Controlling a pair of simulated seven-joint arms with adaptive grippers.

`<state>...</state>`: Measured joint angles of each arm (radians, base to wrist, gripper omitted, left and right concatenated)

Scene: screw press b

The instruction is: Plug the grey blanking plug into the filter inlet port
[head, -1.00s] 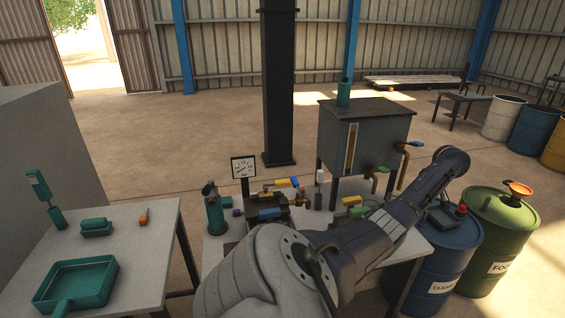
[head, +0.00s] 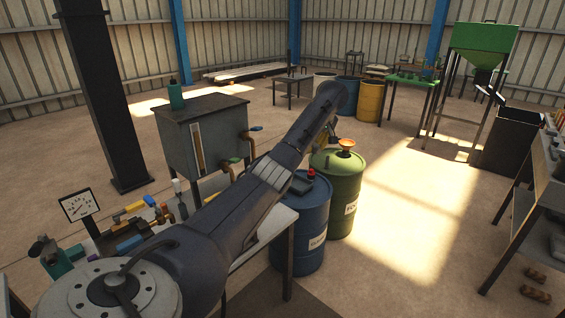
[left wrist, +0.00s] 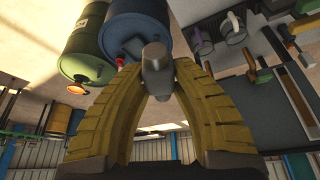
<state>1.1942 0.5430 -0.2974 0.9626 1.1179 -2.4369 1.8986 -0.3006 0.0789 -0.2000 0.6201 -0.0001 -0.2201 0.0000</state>
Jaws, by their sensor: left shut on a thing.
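The grey blanking plug (left wrist: 157,70) is between the ribbed yellow fingers of my left gripper (left wrist: 158,75) in the left wrist view. The fingers are shut on it, and its rounded grey end shows. In the head view my left gripper (head: 327,138) is small and partly hidden by my arm, in front of the green drum. It is well to the right of the bench fittings. The bench valve assembly (head: 130,243), with yellow and blue handles, is at lower left, partly behind my arm. I cannot pick out the filter inlet port. My right gripper is out of view.
A green drum (head: 340,190) with an orange funnel (head: 346,146) and a blue drum (head: 303,235) stand right of the bench (head: 262,238). A grey tank (head: 205,130) with pipes stands behind the bench. The floor right of the drums is clear.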

